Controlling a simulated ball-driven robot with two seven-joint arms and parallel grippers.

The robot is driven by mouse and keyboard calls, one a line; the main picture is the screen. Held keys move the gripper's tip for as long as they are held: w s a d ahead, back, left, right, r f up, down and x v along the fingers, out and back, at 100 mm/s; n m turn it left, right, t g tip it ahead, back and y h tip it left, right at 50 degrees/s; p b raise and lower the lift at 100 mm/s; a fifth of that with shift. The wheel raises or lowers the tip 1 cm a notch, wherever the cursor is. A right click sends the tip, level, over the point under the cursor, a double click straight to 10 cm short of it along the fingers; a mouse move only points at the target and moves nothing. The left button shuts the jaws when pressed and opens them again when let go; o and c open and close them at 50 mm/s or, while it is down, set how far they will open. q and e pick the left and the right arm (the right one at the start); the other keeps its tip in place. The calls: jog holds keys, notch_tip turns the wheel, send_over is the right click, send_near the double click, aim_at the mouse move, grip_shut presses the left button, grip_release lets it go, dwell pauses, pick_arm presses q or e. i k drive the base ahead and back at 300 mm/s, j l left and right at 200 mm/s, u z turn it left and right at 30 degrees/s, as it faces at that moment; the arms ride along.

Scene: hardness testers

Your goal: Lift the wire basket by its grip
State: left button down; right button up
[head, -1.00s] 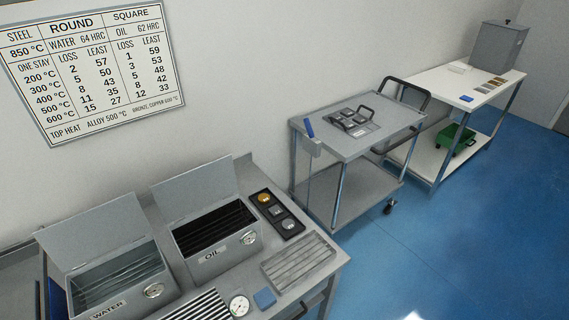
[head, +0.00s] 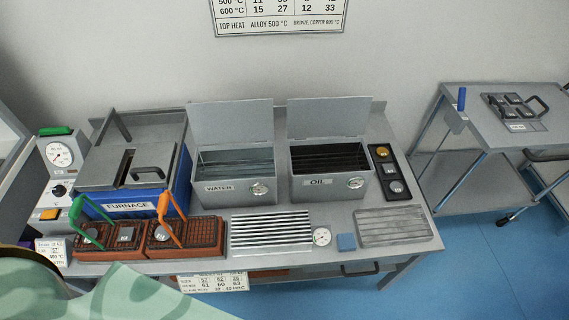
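Two low, rust-brown wire baskets stand side by side at the front left of the bench, in front of the furnace. The left basket (head: 108,252) has an upright green grip (head: 76,212) and holds small grey metal pieces. The right basket (head: 190,250) has an upright orange grip (head: 163,208) and holds a round grey piece. Both baskets appear to rest on the bench top. Neither of my grippers shows in the head view.
The blue furnace (head: 130,203) stands behind the baskets. Open-lidded water (head: 226,188) and oil (head: 318,188) tanks stand to its right. A slatted rack (head: 271,232) lies right of the baskets. Pale green patterned material (head: 130,298) covers the lower left of the view.

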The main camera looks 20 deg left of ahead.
aim_at(164, 201)
jog(key=j+u, duration=0.15)
jog(key=u, duration=1.65)
jog(key=i+l+z, duration=0.3)
jog(key=k+l, duration=0.05)
jog(key=k, duration=0.05)
